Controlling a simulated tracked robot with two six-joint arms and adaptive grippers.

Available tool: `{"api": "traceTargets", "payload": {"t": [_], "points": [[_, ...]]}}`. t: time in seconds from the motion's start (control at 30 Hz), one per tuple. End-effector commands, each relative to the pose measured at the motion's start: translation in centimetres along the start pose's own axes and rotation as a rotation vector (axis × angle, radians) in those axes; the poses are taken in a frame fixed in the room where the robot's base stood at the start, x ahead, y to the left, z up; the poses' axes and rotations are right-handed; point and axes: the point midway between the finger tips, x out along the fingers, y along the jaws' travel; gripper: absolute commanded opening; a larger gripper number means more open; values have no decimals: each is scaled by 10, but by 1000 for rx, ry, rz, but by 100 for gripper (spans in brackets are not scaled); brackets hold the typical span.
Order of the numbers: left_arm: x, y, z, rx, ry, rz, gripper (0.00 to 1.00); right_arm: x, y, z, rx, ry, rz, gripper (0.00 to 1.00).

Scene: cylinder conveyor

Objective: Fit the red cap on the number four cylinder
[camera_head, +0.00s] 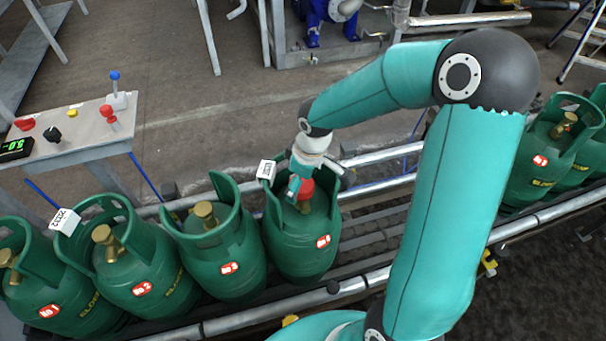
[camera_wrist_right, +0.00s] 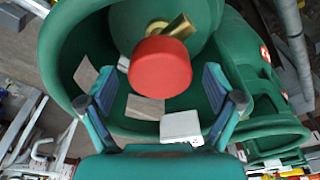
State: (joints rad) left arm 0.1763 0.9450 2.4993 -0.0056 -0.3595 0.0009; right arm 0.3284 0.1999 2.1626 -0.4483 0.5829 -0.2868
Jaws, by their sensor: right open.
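The number four cylinder (camera_head: 300,243) is a green gas bottle, upright on the conveyor, fourth from the left. The red cap (camera_head: 306,187) is at the top of its brass valve, inside the collar. It also shows in the right wrist view (camera_wrist_right: 161,67), with brass sticking out behind it. I cannot tell how far down it sits. My right gripper (camera_head: 296,186) reaches into the collar from above. In the right wrist view its fingers (camera_wrist_right: 160,92) are open, one on each side of the cap, with gaps between. My left gripper is not in view.
Cylinders number 1 (camera_head: 62,290), number 2 (camera_head: 150,275) and number 3 (camera_head: 228,262) stand close on the left, their valves bare brass. More cylinders (camera_head: 535,165) stand at right. White tags hang on some collars. A control table (camera_head: 85,140) is at left.

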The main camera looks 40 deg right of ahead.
Motion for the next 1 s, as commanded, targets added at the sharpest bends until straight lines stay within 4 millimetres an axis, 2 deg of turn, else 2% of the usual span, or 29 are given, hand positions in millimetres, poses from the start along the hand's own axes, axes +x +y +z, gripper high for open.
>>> {"api": "traceTargets", "payload": {"t": [0.17, 0.6, 0.8, 1.0], "points": [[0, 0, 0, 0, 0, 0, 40, -18, 1, -1, 2, 5, 4, 91], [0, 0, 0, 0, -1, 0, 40, -99, 1, -1, 0, 4, 2, 91], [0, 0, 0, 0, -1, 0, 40, -116, 0, -1, -1, 1, 0, 91], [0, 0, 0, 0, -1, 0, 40, -118, 0, 0, -1, 0, 0, 91]]}}
